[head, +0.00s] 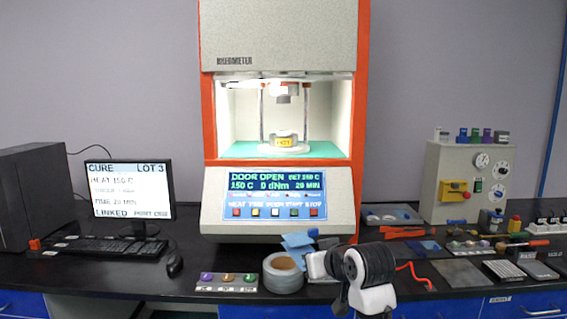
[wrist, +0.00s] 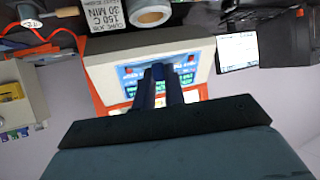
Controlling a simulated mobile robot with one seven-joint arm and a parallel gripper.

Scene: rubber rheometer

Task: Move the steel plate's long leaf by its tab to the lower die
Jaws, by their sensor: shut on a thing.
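My gripper (head: 312,233) is in front of the rheometer's panel in the head view. In the wrist view its two dark fingers (wrist: 160,70) are close together, pointing at the panel. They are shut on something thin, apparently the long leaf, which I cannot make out. The steel plate (head: 462,272) lies flat on the bench at the right and looks bare. The lower die (head: 284,149) is inside the open, lit chamber, above and beyond my gripper.
The rheometer (head: 277,195) has its door open, with two columns and an upper die (head: 287,90) above. A monitor (head: 128,190) is left; tools and a grey cabinet (head: 468,180) are right.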

